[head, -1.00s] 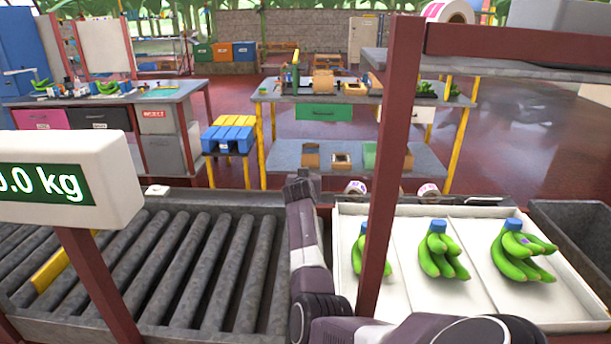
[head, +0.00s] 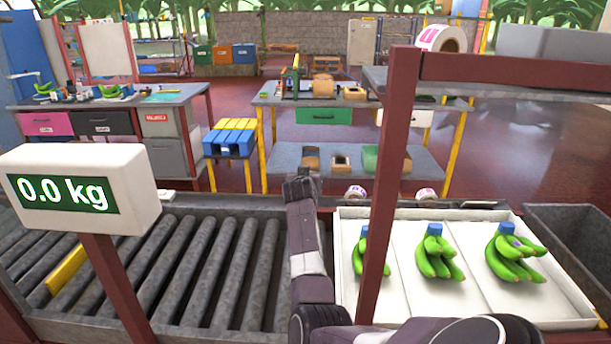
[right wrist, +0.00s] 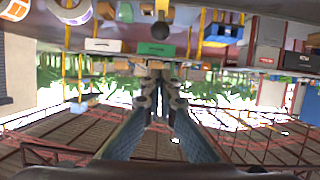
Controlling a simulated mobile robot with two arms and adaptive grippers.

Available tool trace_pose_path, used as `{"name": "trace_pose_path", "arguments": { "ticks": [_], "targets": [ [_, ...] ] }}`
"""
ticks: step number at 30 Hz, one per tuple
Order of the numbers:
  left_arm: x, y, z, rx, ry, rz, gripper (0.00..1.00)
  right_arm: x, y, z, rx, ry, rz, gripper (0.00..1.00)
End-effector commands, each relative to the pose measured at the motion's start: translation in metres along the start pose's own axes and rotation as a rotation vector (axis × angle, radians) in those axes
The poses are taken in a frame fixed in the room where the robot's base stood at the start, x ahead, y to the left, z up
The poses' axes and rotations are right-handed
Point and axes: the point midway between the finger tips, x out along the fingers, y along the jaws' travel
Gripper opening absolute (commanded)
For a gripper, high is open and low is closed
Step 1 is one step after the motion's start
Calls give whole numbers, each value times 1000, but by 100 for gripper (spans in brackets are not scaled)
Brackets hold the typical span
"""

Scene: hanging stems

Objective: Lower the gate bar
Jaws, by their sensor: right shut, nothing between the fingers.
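A yellow bar (head: 67,270) lies slantwise among the grey rollers of the conveyor (head: 200,275) at the left in the head view. It may be the gate bar; I cannot tell for sure, and its left part runs down toward the front rail. My right gripper (head: 300,186) is above the conveyor's right end, beside the white tray, well to the right of the yellow bar. Its fingers are shut and empty; they also show close together in the right wrist view (right wrist: 158,80). My left gripper is not in view.
A scale display (head: 80,188) reading 0.0 kg stands on a red post in front of the rollers. A red upright post (head: 390,165) stands right of my arm. A white tray (head: 395,315) holds green banana bunches (head: 437,255). A dark bin (head: 575,225) is at the right.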

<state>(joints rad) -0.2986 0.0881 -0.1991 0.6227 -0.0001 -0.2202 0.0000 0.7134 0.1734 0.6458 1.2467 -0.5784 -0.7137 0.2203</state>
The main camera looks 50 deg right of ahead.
Motion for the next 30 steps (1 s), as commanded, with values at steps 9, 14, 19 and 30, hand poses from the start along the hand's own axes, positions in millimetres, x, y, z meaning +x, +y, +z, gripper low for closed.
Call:
{"name": "trace_pose_path", "arguments": {
  "ticks": [9,14,19,30],
  "targets": [
    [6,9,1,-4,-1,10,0,-47,0,-6,1,5,0,0],
    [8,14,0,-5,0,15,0,-64,0,-8,1,5,1,0],
    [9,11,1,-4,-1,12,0,-73,1,-10,-1,4,1,0],
    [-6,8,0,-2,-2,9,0,-80,2,-24,0,5,1,0]
  ]
}}
